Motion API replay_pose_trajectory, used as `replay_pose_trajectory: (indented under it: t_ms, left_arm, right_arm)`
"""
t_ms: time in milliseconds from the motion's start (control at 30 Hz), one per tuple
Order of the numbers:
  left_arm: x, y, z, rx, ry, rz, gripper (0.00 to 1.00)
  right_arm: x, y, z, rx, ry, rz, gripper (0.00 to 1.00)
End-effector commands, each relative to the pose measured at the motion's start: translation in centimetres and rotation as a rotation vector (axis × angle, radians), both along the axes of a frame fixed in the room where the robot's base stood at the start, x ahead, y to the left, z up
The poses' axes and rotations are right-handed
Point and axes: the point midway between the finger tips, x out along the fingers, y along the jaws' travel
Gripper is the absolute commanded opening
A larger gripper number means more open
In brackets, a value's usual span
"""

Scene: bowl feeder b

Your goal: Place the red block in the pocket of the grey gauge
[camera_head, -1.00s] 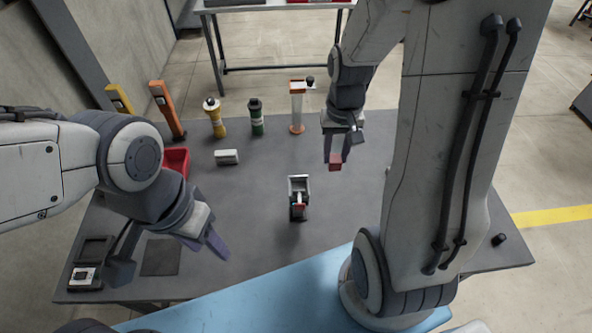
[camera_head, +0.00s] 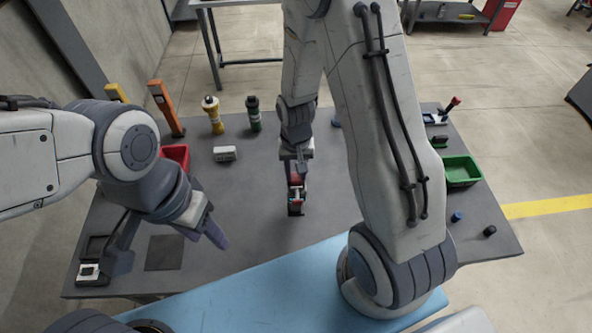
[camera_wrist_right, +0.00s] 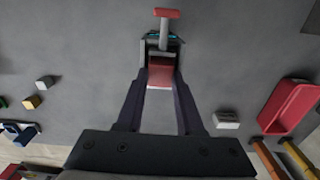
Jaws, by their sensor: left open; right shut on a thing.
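The red block (camera_wrist_right: 160,73) is between the fingertips of my right gripper (camera_wrist_right: 160,82), which is shut on it. In the head view the block (camera_head: 296,180) is at the far end of the grey gauge (camera_head: 296,211), partly hidden by the gripper. The gauge also shows in the right wrist view (camera_wrist_right: 151,42), with teal lights and a red-ended handle. The block overlaps its near edge there; I cannot tell whether it is inside the pocket or just above it. My left gripper (camera_head: 168,249) is open and empty at the table's left front.
A red bin (camera_head: 176,153) and a small white box (camera_head: 224,153) lie left of the gauge. Yellow (camera_head: 213,115) and green (camera_head: 254,114) bottles stand behind. A green bin (camera_head: 461,171) is at the right. The table around the gauge is clear.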

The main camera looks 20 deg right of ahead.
Motion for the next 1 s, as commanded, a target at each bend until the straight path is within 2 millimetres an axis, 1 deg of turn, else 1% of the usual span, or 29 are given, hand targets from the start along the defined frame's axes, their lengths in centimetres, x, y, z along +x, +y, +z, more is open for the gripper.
replay_pose_trajectory:
  t_ms: [133, 500, 633, 667, 700, 733, 867, 967, 1000]
  left_arm:
    - [0.0, 0.0, -0.1, 0.000, 0.000, 0.000, 0.50]
    - [0.0, 0.0, -1.1, 0.000, 0.000, 0.002, 0.50]
    - [0.0, 0.0, -1.1, 0.000, 0.000, 0.002, 0.50]
    - [0.0, 0.0, -1.1, 0.000, 0.000, 0.002, 0.50]
    - [0.0, 0.0, -1.2, 0.000, 0.000, 0.002, 0.50]
    - [0.0, 0.0, -1.2, 0.000, 0.000, 0.002, 0.50]
    - [0.0, 0.0, -1.1, 0.000, 0.000, 0.002, 0.50]
    - [0.0, 0.0, -0.4, 0.000, 0.000, 0.001, 0.50]
    - [0.0, 0.0, 0.1, 0.000, 0.000, 0.000, 0.50]
  right_arm:
    - [0.0, 0.0, 0.0, 0.000, 0.000, 0.000, 0.00]
    - [-0.1, 0.0, -1.5, 0.000, 0.004, 0.000, 0.00]
    - [-0.2, 0.0, -1.6, 0.000, 0.003, 0.000, 0.00]
    - [-0.2, 0.0, -1.6, 0.000, 0.003, 0.000, 0.48]
    - [-0.2, 0.0, -1.6, 0.000, 0.003, 0.000, 0.63]
    - [-0.2, 0.0, -1.7, 0.000, 0.004, 0.000, 0.66]
    - [-0.2, 0.0, -1.5, 0.000, 0.004, 0.000, 0.66]
    - [-0.2, 0.0, -0.7, 0.000, 0.004, 0.000, 0.66]
    - [-0.2, 0.0, -0.1, 0.000, 0.004, 0.000, 0.66]
